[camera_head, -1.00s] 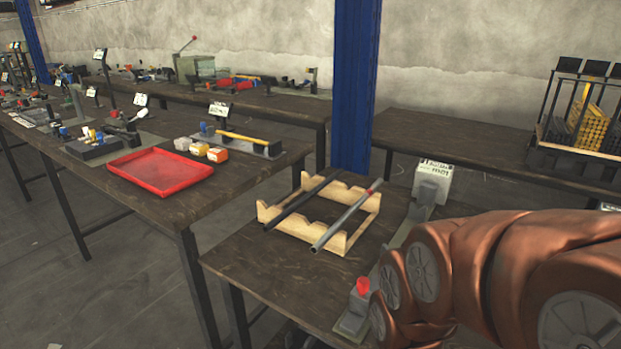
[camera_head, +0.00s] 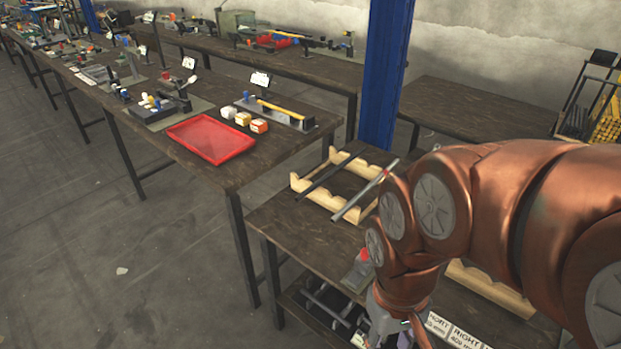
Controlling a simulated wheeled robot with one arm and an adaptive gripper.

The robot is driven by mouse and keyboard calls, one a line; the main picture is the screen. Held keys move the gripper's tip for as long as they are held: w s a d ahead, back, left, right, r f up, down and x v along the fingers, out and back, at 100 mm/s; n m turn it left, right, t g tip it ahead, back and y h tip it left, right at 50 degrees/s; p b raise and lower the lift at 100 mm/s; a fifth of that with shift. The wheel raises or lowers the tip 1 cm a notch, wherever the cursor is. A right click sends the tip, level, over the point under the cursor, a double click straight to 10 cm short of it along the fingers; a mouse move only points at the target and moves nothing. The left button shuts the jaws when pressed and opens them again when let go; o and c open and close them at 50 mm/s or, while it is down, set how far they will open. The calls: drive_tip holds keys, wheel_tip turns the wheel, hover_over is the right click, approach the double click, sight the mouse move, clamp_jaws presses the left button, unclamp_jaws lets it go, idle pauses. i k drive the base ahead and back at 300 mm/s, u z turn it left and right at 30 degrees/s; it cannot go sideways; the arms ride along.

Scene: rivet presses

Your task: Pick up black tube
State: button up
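The black tube (camera_head: 328,176) lies across a pale wooden notched rack (camera_head: 318,194) on the near table. A grey tube (camera_head: 362,192) with a red mark lies beside it, to the right, on the same rack. My copper arm reaches down over the table's right side. My gripper (camera_head: 392,332) is at the bottom of the picture, well in front of and below the rack, apart from both tubes. Its fingers are mostly cut off or hidden, so I cannot tell whether they are open.
A shelf under the near table holds several parts (camera_head: 325,300). Another wooden rack (camera_head: 490,290) is partly hidden by my arm. A red tray (camera_head: 212,138) sits on the left table. A blue post (camera_head: 385,75) stands behind the rack.

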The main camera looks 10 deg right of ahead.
sight(320, 182)
drive_tip(key=u, duration=0.85)
drive_tip(key=k, duration=1.1)
drive_tip(key=u, duration=0.95)
drive_tip(key=i, duration=0.95)
drive_tip(key=z, duration=0.3)
drive_tip(key=i, duration=1.7)
drive_tip(key=z, duration=1.4)
drive_tip(key=i, duration=1)
drive_tip(key=z, duration=1.15)
drive_tip(key=i, duration=0.3)
drive_tip(key=z, duration=0.25)
